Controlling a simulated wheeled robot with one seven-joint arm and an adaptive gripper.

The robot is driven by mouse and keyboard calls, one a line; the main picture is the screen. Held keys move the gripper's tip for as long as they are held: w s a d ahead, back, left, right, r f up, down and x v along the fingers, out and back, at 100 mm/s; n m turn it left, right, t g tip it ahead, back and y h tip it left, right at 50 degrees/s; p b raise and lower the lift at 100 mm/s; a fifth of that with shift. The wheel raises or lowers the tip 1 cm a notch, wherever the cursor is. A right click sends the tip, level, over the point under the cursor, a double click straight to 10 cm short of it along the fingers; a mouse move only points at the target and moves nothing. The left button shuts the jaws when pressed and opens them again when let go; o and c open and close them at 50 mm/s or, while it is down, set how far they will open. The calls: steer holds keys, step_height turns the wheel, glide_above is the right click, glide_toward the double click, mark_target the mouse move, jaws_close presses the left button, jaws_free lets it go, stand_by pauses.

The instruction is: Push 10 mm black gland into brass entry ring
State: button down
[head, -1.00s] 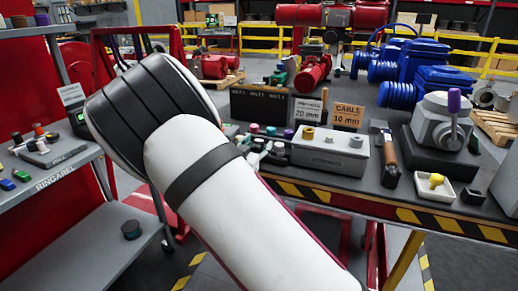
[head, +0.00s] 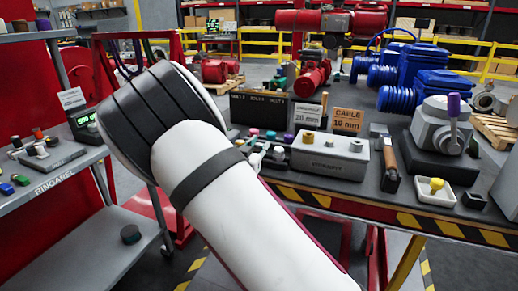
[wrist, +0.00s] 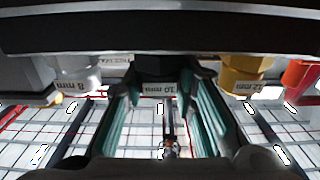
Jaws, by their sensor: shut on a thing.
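My gripper (wrist: 160,110) shows in the wrist view, its two teal-padded fingers on either side of a black gland (wrist: 158,68). It is shut on this gland, at a "10 mm" label. The gland's upper part is cut off by the dark bar across the view. In the head view my own arm hides most of the gripper and the gland. A brass entry ring (head: 308,137) sits on top of a grey block (head: 330,160) on the bench, apart from my arm.
In the wrist view a grey-white "8 mm" piece (wrist: 75,78) is left of the gland and a yellow "12 mm" piece (wrist: 242,75) right. On the bench, a hammer-like tool (head: 390,160), white tray (head: 432,198) and grey valve unit (head: 440,130) stand right of the block; signs (head: 346,120) stand behind.

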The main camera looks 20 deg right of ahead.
mark_target(259, 144)
steer(key=shift+r, duration=0.45)
step_height(259, 144, up, 2)
steer(key=shift+r+p, duration=0.1)
steer(key=shift+p, duration=0.25)
steer(key=s+a+r+p, duration=0.1)
steer(key=s+a, duration=0.2)
steer(key=s, duration=0.4)
steer(key=s+a+r+p, duration=0.1)
steer(key=s+a+p, duration=0.15)
steer(key=s, duration=0.45)
steer(key=w+d+r+p, duration=0.4)
steer(key=d+r+p, duration=0.2)
steer(key=d+p, duration=0.2)
steer(key=w+d+r+p, duration=0.4)
steer(key=d+r+p, duration=0.2)
steer(key=d, duration=0.5)
steer(key=shift+w+d+p, duration=0.3)
steer(key=shift+w+p, duration=0.05)
steer(key=shift+p, duration=0.55)
steer(key=shift+f, duration=0.15)
steer(key=shift+f+b, duration=1.1)
steer(key=shift+f, duration=1.75)
